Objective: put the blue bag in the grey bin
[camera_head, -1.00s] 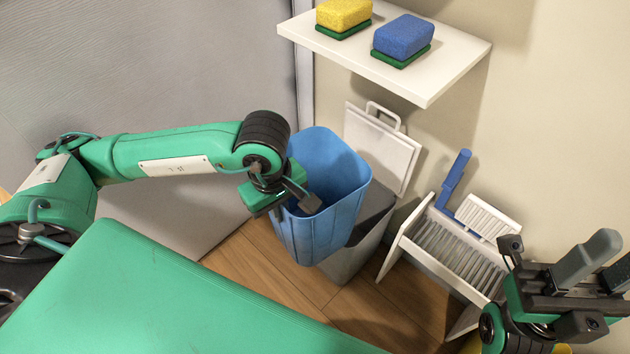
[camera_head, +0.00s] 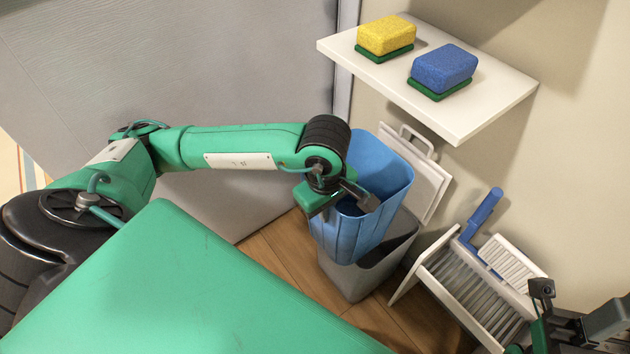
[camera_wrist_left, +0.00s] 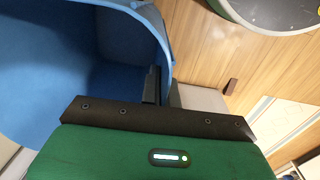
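The blue bag (camera_head: 369,178) is an open-topped, box-shaped blue container, slightly tilted. It also fills the upper left of the left wrist view (camera_wrist_left: 60,75). My left gripper (camera_head: 345,200) is shut on its near wall at the rim. The grey bin (camera_head: 349,282) stands on the floor directly beneath it, with its white lid (camera_head: 432,180) raised at the back. The bag's lower end is at the bin's mouth; I cannot tell how far inside it is. My right gripper (camera_head: 590,327) is partly cut off at the lower right, and its opening is unclear.
A white wall shelf (camera_head: 468,118) above the bin holds a yellow sponge (camera_head: 386,36) and a blue sponge (camera_head: 444,68). A white rack (camera_head: 462,285) with a blue-handled brush (camera_head: 481,215) stands to the right. A green surface (camera_head: 180,290) fills the lower left. Wooden floor (camera_head: 283,250) shows left of the bin.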

